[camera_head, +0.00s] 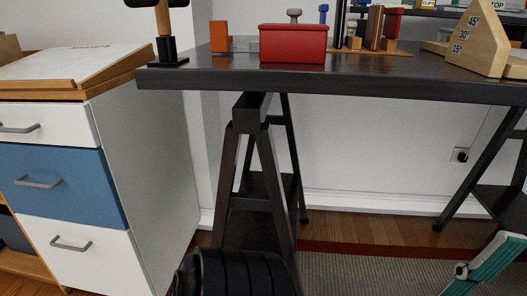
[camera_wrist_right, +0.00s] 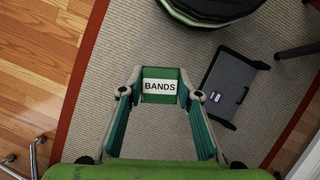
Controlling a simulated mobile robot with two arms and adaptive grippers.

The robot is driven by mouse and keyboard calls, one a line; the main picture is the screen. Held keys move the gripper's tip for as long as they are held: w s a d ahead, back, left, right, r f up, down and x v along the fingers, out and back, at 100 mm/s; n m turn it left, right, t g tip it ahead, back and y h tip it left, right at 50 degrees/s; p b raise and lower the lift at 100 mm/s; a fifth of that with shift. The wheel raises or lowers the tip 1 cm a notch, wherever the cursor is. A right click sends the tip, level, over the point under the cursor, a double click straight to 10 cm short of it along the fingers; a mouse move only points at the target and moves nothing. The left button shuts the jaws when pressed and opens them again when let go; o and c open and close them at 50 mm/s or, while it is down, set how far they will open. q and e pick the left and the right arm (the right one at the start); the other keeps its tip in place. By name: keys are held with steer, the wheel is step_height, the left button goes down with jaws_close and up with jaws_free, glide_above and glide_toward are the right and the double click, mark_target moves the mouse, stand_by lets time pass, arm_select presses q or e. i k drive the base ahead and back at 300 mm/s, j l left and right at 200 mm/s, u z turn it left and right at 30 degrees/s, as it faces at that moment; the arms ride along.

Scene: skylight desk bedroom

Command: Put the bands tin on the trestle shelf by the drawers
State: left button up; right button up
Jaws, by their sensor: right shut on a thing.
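The bands tin (camera_wrist_right: 160,87) is green with a white label reading BANDS, seen in the right wrist view. My right gripper (camera_wrist_right: 160,92) is shut on it, one finger at each side. The tin does not show in the head view. There, a teal part of my right gripper (camera_head: 490,265) enters at the lower right. The trestle shelf (camera_head: 245,230) is a dark panel low between the legs of the left trestle, beside the drawers (camera_head: 62,185). Legs, a crossbar and a dark ribbed object partly hide it. My left gripper is out of view.
The dark desk top (camera_head: 400,82) overhangs the shelf. A dark ribbed object (camera_head: 235,275) stands in front of the left trestle. In the wrist view, a dark round seat-like thing (camera_wrist_right: 212,8) and a grey board (camera_wrist_right: 232,88) lie beyond the tin. Open rug surrounds it.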

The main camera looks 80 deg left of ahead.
mark_target(255, 239)
steer(key=u, duration=2.1)
steer(key=i+u, duration=0.15)
steer(key=u, duration=0.2)
steer(key=i+u, duration=0.1)
steer(key=u, duration=0.3)
steer(key=i+j, duration=0.15)
steer(key=i, duration=0.2)
steer(key=i+j, duration=0.15)
steer(key=i, duration=0.25)
